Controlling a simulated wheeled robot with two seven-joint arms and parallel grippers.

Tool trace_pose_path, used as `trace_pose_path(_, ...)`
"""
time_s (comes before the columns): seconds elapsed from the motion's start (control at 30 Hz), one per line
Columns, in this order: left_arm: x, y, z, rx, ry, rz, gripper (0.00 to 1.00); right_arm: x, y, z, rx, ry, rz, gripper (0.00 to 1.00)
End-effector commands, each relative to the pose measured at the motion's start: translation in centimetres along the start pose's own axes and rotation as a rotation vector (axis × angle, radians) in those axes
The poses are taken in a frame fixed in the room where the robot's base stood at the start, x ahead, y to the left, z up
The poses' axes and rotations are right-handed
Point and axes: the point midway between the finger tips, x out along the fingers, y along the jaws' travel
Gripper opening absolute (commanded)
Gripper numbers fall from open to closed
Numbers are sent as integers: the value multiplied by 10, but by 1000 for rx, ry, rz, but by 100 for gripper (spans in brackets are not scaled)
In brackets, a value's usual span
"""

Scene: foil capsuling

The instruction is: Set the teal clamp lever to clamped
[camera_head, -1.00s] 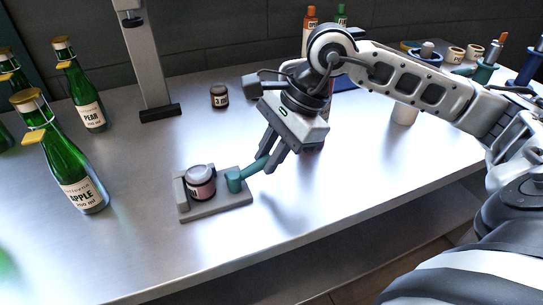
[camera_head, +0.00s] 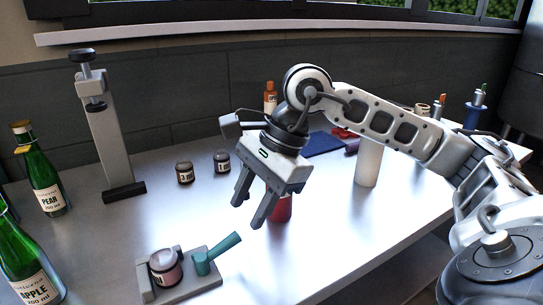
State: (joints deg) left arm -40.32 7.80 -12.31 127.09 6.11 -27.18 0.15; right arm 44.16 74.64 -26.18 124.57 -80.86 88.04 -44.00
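The teal clamp lever (camera_head: 222,251) is on the right side of a grey clamp base (camera_head: 203,286) at the table's front. Its handle points up and to the right in the picture. A jar with a pinkish label and dark lid (camera_head: 165,268) sits in the clamp, left of the lever; I cannot tell whether it is pressed tight. My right gripper (camera_head: 247,216) is above and to the right of the lever, apart from it. Its two fingers are spread with nothing between them. My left gripper is out of view.
Green bottles labelled PEAR (camera_head: 45,188) and APPLE (camera_head: 25,270) stand at the left. A grey press stand (camera_head: 114,145) is behind the clamp. Two small jars (camera_head: 185,173) stand mid-table. A red object (camera_head: 281,209) is partly hidden behind my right gripper. A white cylinder (camera_head: 369,163) stands at the right.

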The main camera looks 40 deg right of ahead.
Motion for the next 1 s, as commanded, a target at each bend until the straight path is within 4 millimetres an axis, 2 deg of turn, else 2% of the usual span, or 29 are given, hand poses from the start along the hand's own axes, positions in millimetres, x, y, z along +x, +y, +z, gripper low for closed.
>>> trace_pose_path(0.03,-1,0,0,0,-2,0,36,-15,-1,0,1,2,-6,39)
trace_pose_path(0.2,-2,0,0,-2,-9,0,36,-55,-1,0,2,-1,-5,39)
trace_pose_path(0.4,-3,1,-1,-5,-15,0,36,-87,-1,0,0,-1,-2,39)
trace_pose_path(0.57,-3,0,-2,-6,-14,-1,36,-96,0,0,0,0,0,39)
trace_pose_path(0.83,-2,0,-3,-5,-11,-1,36,-97,0,0,0,-1,1,39)
trace_pose_path(0.87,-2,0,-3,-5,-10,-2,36,-97,0,0,0,-1,0,33)
trace_pose_path(0.97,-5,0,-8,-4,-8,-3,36,-102,-1,2,1,-1,0,5)
trace_pose_path(1.0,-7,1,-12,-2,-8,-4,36,-106,-2,4,0,-1,0,0)
